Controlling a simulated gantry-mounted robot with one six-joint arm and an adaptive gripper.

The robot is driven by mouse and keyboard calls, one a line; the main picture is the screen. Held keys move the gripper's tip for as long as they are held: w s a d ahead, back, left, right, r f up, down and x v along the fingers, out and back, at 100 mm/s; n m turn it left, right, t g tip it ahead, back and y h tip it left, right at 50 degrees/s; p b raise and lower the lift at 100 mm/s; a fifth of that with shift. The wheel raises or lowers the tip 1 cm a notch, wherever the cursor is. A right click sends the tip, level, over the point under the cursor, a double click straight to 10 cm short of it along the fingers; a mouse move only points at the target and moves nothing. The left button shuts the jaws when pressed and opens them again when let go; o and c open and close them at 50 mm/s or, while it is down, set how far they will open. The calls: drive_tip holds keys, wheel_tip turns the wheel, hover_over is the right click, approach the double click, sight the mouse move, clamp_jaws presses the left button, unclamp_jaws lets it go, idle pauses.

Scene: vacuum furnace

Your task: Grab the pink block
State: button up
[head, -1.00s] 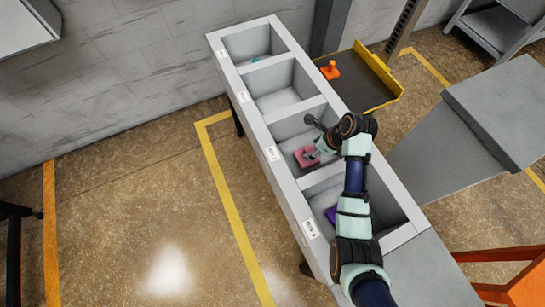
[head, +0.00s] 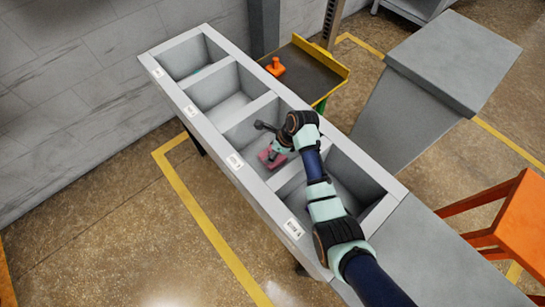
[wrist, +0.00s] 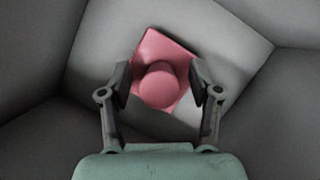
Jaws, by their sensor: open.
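The pink block (head: 268,160) lies on the floor of the third bin from the far end of the grey bin row. In the wrist view, the pink block (wrist: 150,50) has a squarish base with a round knob facing me. My gripper (wrist: 160,86) is open, with one finger on each side of the knob. I cannot tell whether either finger touches it. In the head view my gripper (head: 277,152) reaches down into that bin and partly covers the block.
The grey bin row (head: 213,134) has raised walls and dividers around the block. The second bin (head: 229,108) looks empty. An orange object (head: 275,68) sits on a yellow-edged tray (head: 313,66) behind the row. An orange stool (head: 520,225) stands at right.

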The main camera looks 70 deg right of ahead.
clamp_jaws()
wheel_tip(320, 180, up, 20)
drive_tip(key=p, duration=0.8)
drive_tip(key=shift+r, duration=0.15)
